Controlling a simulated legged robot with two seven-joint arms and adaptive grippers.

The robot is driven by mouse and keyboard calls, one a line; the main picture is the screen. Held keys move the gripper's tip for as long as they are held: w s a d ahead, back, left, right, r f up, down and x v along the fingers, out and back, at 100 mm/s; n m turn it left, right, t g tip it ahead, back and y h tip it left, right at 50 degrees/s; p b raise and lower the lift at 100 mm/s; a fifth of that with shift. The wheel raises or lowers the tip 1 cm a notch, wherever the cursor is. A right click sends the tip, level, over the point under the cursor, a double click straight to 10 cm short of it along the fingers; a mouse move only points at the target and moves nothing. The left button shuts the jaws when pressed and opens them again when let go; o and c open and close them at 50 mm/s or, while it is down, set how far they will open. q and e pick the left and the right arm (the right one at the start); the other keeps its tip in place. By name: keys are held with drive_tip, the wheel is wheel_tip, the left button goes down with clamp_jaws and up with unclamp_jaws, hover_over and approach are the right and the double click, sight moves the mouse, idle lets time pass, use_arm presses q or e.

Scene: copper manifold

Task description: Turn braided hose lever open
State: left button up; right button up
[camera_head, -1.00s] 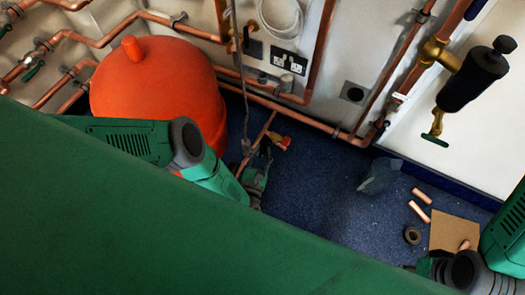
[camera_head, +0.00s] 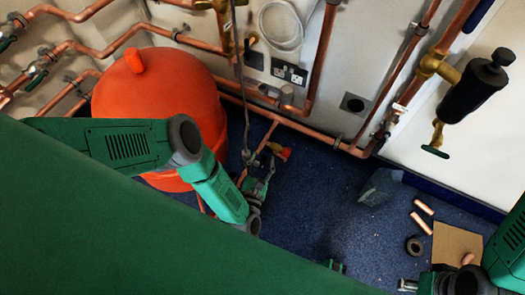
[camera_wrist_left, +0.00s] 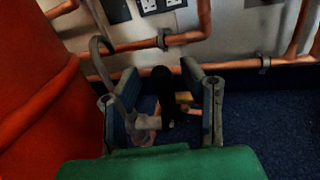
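The braided hose (camera_head: 238,70) hangs down in the head view to a small valve fitting beside the orange tank, where a red-orange piece (camera_head: 279,151) shows. My left gripper (camera_head: 258,178) is low at this fitting. In the left wrist view, the open fingers of my left gripper (camera_wrist_left: 158,108) stand on either side of a dark upright handle (camera_wrist_left: 163,84). The hose (camera_wrist_left: 97,52) curves down beside the left finger. Whether a finger touches the handle is unclear. My right gripper (camera_head: 410,284) is at the lower right, away from the hose; its fingers are too small to judge.
The orange tank (camera_head: 150,95) is close on the left. Copper pipes (camera_head: 270,104) run along the wall behind, below a socket (camera_head: 289,73). A black-handled valve (camera_head: 477,85) is at the right. Pipe offcuts (camera_head: 422,215) and a tape roll (camera_head: 414,245) lie on the blue floor.

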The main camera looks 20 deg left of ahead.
use_arm(q)
wheel_tip(320, 180, up, 8)
drive_tip(key=shift+f, duration=0.25)
idle(0.5)
